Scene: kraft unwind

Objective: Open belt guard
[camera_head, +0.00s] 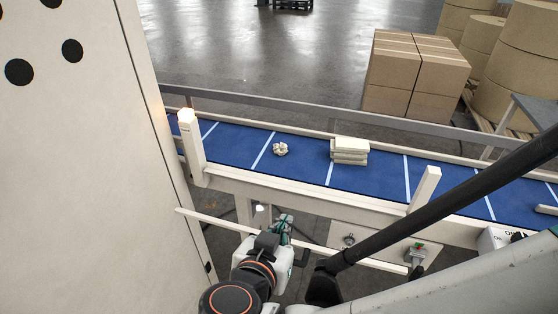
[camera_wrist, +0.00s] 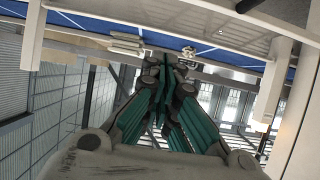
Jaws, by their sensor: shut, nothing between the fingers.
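A long thin pale bar (camera_head: 340,254), which looks like the belt guard, slopes down to the right in front of the conveyor's near side in the head view. My gripper (camera_head: 284,226) is in front of the bar's middle and hides part of it; I cannot tell whether they touch. In the wrist view my gripper (camera_wrist: 163,68) has its teal fingers together, with nothing between them. The blue belt (camera_head: 232,146) runs behind, with a pale post (camera_head: 191,150) at the left and another post (camera_head: 424,188) at the right on its near rail.
A stack of pale slabs (camera_head: 350,150) and a small crumpled lump (camera_head: 281,149) lie on the belt. A tall cream cabinet (camera_head: 100,180) stands at the left. A control box with buttons (camera_head: 416,252) is at the lower right. Cartons (camera_head: 412,75) stand behind the conveyor.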

